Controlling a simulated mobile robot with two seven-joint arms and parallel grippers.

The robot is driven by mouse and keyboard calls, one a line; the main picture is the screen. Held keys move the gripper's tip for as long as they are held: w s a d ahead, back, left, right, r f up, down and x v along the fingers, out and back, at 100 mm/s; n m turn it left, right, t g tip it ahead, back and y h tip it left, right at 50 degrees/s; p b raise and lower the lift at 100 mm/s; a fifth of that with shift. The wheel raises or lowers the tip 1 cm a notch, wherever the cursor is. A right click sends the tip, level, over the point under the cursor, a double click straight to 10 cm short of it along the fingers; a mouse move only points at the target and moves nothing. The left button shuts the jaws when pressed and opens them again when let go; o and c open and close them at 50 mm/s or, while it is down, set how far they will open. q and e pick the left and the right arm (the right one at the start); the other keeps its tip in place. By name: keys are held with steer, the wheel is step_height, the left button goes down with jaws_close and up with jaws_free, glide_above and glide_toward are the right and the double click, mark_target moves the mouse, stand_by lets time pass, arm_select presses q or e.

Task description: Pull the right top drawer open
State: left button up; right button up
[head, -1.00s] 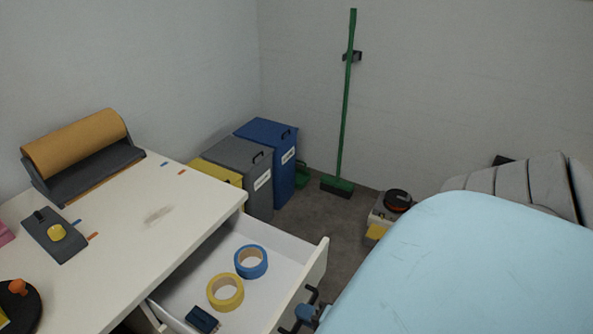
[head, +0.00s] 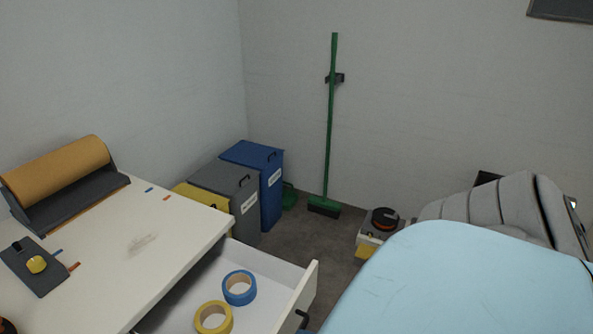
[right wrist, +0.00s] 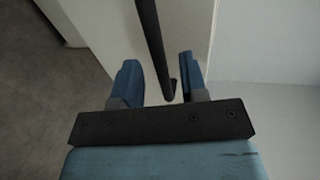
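The white drawer (head: 262,262) in the desk stands pulled out in the head view, with its inside showing. It holds a blue tape roll (head: 239,287) and a yellow tape roll (head: 213,318). Its black handle (head: 303,318) shows partly at the lower edge. In the right wrist view the black bar handle (right wrist: 150,35) runs between the two blue fingers of my right gripper (right wrist: 158,64). The fingers stand apart, with visible gaps to the bar, so the gripper is open around it. The drawer front (right wrist: 188,28) lies behind. My left gripper is not in view.
The white desk top (head: 110,265) carries a paper roll dispenser (head: 65,180) and a dark pad (head: 35,265). Yellow, grey (head: 228,185) and blue (head: 255,170) bins stand beyond the desk. A green broom (head: 330,120) leans at the wall. A small box (head: 372,238) stands on the floor.

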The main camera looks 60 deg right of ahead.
steer(key=v, duration=1.1)
steer(key=shift+s+d, duration=0.1)
steer(key=shift+s, duration=0.05)
